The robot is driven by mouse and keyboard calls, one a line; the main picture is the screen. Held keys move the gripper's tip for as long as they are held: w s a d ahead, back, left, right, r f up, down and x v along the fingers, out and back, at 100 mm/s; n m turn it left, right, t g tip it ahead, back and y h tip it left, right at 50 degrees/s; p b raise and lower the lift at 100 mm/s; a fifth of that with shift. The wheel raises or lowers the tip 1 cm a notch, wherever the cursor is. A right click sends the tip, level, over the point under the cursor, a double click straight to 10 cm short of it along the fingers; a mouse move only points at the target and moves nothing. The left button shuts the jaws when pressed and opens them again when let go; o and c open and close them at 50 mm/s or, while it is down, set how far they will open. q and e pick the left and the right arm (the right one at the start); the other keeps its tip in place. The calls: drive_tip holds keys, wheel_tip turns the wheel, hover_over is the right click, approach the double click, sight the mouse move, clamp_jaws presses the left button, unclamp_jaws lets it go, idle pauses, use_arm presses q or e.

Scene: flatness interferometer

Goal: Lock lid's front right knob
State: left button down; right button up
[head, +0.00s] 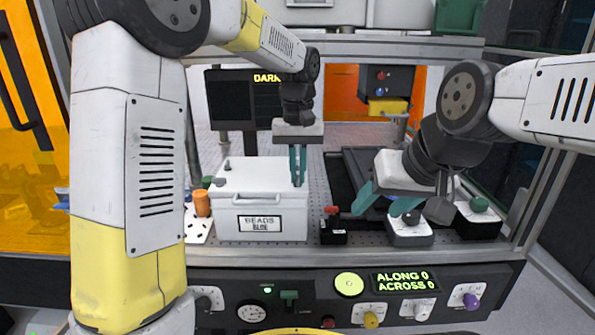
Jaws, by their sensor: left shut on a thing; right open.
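The white box (262,222) stands on the perforated bench with its flat white lid (250,171) on top. Its front carries a handle and a label reading "BEADS". Dark knobs show at the lid's left side, one at the front left (219,181) and one further back (227,164). My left gripper (298,182) points straight down at the lid's front right corner, its teal fingers shut on the front right knob, which they mostly hide. The knob's turn cannot be read. My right gripper (385,204) is open and empty, right of the box.
Right of the box are a small black block with a red knob (332,225), a grey block with a dark knob (410,230) and a black block with a green knob (479,217). An orange cylinder (202,203) stands left. A control panel (330,295) runs along the front.

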use_arm(q)
drive_tip(key=shift+m, duration=0.4)
drive_tip(key=m, duration=1.3)
drive_tip(key=shift+r+m, duration=0.1)
drive_tip(key=shift+m, duration=1.7)
drive_tip(key=c, duration=1.6)
unclamp_jaws()
drive_tip(key=shift+o, duration=0.2)
